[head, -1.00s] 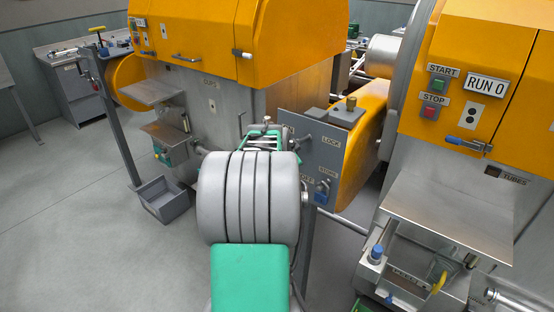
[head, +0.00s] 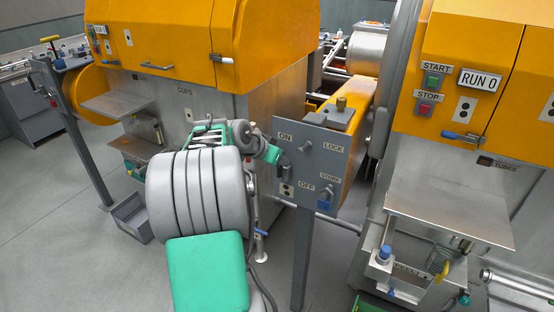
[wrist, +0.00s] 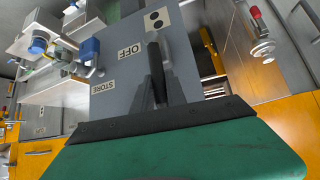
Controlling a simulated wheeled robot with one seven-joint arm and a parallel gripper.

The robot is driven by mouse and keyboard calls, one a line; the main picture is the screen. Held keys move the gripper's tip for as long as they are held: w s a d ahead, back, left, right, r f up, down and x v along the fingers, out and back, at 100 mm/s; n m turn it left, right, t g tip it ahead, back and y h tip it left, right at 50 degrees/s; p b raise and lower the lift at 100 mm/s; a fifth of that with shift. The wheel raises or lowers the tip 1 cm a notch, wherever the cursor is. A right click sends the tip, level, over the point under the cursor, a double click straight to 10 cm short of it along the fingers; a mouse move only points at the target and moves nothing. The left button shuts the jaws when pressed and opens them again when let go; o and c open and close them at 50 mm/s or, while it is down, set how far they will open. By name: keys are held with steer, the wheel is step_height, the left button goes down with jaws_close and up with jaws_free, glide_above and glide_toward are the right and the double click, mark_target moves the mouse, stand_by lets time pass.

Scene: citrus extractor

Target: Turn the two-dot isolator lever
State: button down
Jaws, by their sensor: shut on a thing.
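The grey control panel (head: 333,166) stands on a post in the middle of the head view, with ON, OFF, LOCK and STORE labels. Its two-dot plate (head: 287,189) is at the lower left and also shows in the wrist view (wrist: 157,18). The dark two-dot lever (wrist: 154,62) lies just beside that plate and the OFF label. My gripper (wrist: 152,92) is at the panel's left side, shut on the lever between its grey fingers. In the head view, my wrist partly hides the fingers and the lever.
A peg (head: 305,147) sits by LOCK, and a blue part (head: 324,205) is by STORE. An orange housing (head: 357,125) is behind the panel. A machine with START and STOP buttons (head: 424,107) stands to the right. Clear floor (head: 60,225) is at the left.

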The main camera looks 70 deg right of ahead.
steer(key=shift+w+f, duration=0.1)
steer(key=shift+f, duration=0.05)
steer(key=c, duration=1.5)
jaws_free()
steer(key=shift+o, duration=0.8)
steer(key=b+v, duration=0.2)
steer(key=v, duration=0.6)
steer(key=shift+d, duration=0.1)
